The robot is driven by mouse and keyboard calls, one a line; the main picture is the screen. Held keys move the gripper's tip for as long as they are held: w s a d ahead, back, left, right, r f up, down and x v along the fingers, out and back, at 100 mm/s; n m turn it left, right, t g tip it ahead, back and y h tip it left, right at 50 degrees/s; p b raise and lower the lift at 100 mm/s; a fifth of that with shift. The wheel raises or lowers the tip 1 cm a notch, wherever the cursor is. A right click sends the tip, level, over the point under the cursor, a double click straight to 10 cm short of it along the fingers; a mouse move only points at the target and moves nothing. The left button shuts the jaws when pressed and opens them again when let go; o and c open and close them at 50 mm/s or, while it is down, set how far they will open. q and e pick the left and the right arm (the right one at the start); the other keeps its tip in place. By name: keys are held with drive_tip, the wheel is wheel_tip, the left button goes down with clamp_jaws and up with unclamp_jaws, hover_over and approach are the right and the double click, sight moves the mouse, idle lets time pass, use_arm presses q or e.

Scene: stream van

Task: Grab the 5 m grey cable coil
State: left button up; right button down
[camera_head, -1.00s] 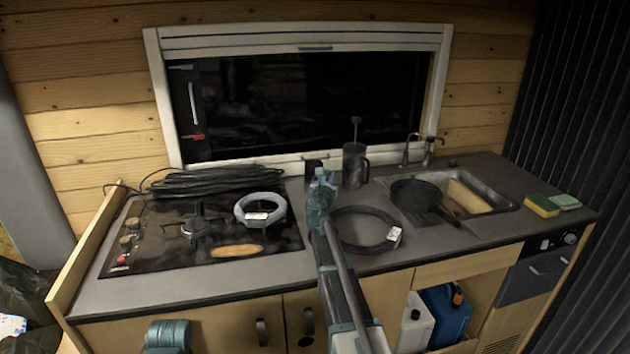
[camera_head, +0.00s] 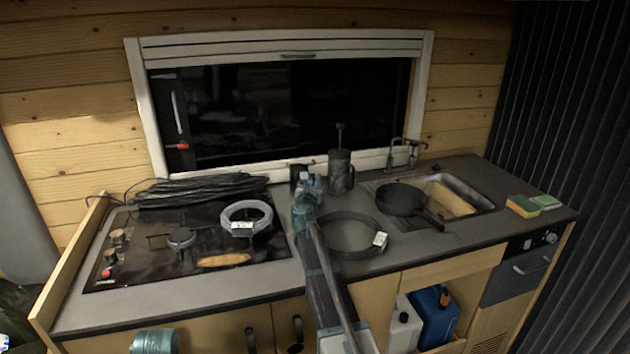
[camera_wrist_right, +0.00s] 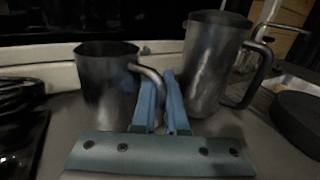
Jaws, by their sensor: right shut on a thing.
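A light grey cable coil (camera_head: 262,214) with a white label lies on the right part of the black hob. A dark cable coil (camera_head: 336,252) with a white label lies on the worktop, right of my right arm. The label writing is too small to read. My right gripper (camera_head: 310,186) is at the back of the worktop, apart from both coils. In the right wrist view its blue fingers (camera_wrist_right: 164,104) are shut on the curved handle of a dark metal mug (camera_wrist_right: 106,88). The mug stands upright.
A taller dark metal jug (camera_wrist_right: 213,65) stands just right of the mug. A black cable bundle (camera_head: 195,187) lies behind the hob. A frying pan (camera_head: 402,200) sits at the sink (camera_head: 482,203). A sponge (camera_head: 522,206) lies at the worktop's right end. The front worktop strip is clear.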

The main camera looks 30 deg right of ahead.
drive_tip(key=s+r+p, duration=0.3)
drive_tip(key=s+r, duration=0.1)
drive_tip(key=s, duration=1.2)
drive_tip(key=shift+a+p, duration=0.25)
drive_tip(key=shift+p, duration=0.05)
idle(0.9)
